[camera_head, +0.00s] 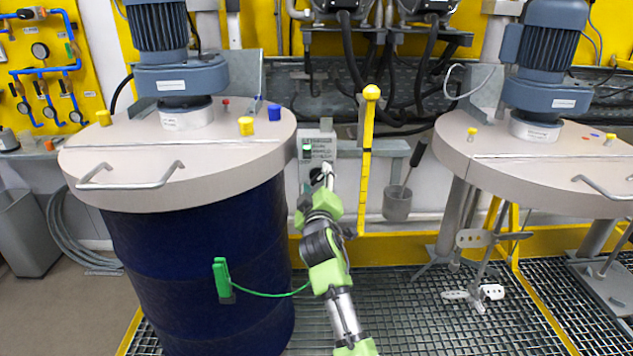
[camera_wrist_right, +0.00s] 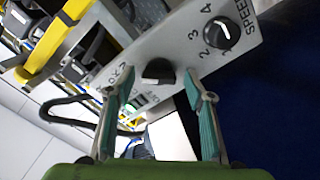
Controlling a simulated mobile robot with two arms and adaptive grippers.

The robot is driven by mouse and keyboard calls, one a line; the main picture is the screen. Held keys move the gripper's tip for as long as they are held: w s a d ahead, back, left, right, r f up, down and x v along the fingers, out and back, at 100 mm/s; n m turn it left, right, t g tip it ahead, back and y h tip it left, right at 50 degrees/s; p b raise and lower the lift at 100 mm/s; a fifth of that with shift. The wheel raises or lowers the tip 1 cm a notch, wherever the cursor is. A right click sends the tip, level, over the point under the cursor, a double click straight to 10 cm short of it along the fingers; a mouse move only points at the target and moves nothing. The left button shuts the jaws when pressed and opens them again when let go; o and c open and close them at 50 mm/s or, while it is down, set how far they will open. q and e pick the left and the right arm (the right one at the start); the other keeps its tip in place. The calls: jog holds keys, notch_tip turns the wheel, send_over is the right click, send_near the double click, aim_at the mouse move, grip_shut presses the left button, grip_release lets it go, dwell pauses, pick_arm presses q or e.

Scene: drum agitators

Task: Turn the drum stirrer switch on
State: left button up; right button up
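The stirrer's control box (camera_head: 318,145) is a grey panel beside the blue drum in the head view. In the right wrist view the panel (camera_wrist_right: 222,64) is tilted and carries a black rotary switch (camera_wrist_right: 158,71) and a numbered SPEED dial (camera_wrist_right: 221,36). My right gripper (camera_wrist_right: 157,82) is open, its teal fingers on either side of the switch, with clear space between each finger and the knob in the picture. How deep the tips reach is hard to tell. In the head view the right gripper (camera_head: 327,174) covers the box's lower part. My left gripper is not in view.
A blue drum (camera_head: 210,270) with a pale lid and motor stands left of my right arm; a green clamp (camera_head: 222,280) with a cable hangs on it. A second stirrer (camera_head: 550,150) stands at right.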

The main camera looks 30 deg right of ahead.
jog(key=shift+s, duration=0.1)
jog(key=v, duration=1.2)
